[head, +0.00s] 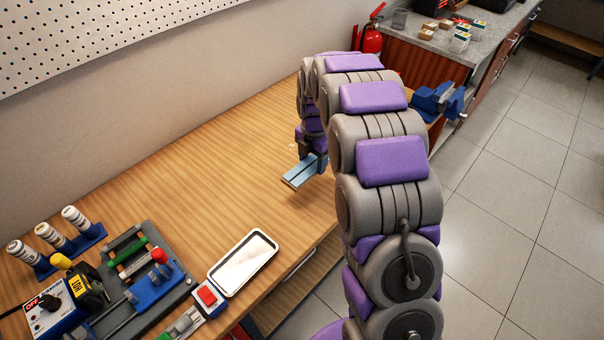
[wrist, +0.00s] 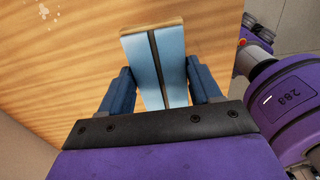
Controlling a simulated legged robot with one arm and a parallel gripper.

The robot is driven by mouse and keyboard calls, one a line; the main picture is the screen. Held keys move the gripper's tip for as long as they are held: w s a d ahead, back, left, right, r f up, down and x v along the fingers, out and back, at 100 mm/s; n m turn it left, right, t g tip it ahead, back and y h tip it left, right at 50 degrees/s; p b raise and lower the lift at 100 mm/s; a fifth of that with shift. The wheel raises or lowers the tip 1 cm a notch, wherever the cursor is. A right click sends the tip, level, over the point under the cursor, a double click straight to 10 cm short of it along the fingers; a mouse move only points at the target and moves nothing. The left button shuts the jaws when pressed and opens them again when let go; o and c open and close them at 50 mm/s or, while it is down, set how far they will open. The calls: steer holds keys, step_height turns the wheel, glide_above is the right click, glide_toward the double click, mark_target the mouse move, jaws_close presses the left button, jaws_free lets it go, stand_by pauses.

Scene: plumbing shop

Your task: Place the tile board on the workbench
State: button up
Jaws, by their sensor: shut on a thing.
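The tile board (wrist: 173,68) is a light blue slab with a dark groove down its middle and a tan end edge. My gripper (wrist: 163,85) is shut on it, with a blue finger on each side. In the head view the board (head: 299,173) juts out to the left from my gripper (head: 312,160), over the right part of the wooden workbench (head: 190,180). I cannot tell whether the board touches the bench top. Part of the board is hidden by my gripper.
A blue vise (head: 438,100) is at the far end. The bench middle is clear. A red extinguisher (head: 371,38) stands beyond.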

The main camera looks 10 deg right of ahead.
mark_target(312, 164)
steer(key=f, duration=0.3)
steer(key=shift+d+f+b, duration=0.15)
steer(key=shift+d+b, duration=0.15)
steer(key=shift+d, duration=0.05)
steer(key=shift+a+f, duration=0.1)
steer(key=shift+f, duration=0.25)
steer(key=shift+a+f, duration=0.25)
steer(key=shift+f, duration=0.05)
steer(key=f, duration=0.2)
steer(key=a+f+b, duration=0.1)
steer(key=shift+f, duration=0.35)
steer(key=shift+d+f, duration=0.1)
steer(key=shift+f, duration=0.1)
steer(key=shift+d, duration=0.55)
steer(key=o, duration=1.2)
steer(key=shift+a, duration=0.55)
